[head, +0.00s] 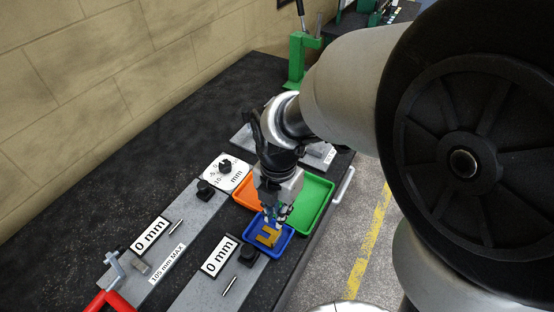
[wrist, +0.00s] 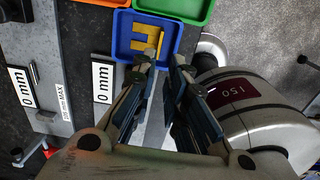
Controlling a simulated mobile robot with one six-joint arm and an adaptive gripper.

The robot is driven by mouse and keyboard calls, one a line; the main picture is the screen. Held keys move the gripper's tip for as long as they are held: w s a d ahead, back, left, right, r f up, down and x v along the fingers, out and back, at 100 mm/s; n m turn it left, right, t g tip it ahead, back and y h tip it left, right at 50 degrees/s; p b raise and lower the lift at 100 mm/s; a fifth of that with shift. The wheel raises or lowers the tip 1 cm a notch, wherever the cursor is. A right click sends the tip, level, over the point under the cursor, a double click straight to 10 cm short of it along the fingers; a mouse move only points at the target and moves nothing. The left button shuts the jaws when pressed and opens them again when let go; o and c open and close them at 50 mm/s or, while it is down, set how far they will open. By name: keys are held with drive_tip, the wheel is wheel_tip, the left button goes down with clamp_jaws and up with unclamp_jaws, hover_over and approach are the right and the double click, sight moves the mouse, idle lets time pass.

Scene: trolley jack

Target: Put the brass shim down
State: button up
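The brass shim (head: 268,236) is a yellow, notched flat piece inside the small blue tray (head: 289,238). In the wrist view the shim (wrist: 140,45) shows against the floor of the blue tray (wrist: 121,33), just beyond my left fingertip, which partly covers its near edge. My gripper (head: 276,212) hangs over the blue tray. In the wrist view my gripper (wrist: 163,62) has its two fingers apart with a clear gap and nothing between them. Whether a fingertip touches the shim cannot be told.
An orange tray (head: 245,192) and a green tray (head: 317,203) adjoin the blue one. Grey plates with "0 mm" signs (head: 151,233) and black knobs (head: 247,254) lie to the left. A green post (head: 297,62) stands behind. The dark bench top is clear at far left.

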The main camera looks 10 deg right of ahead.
drive_tip(key=s+d+r+m+t, duration=0.2)
drive_tip(key=s+d+r+m, duration=0.2)
drive_tip(key=m, duration=1)
drive_tip(key=s+d+r+m+t, duration=0.2)
drive_tip(key=s+d+r+m, duration=0.2)
drive_tip(key=s+r+m, duration=0.4)
drive_tip(key=shift+d+r+m, duration=0.35)
drive_tip(key=shift+r+m, duration=0.2)
drive_tip(key=shift+m, duration=2.55)
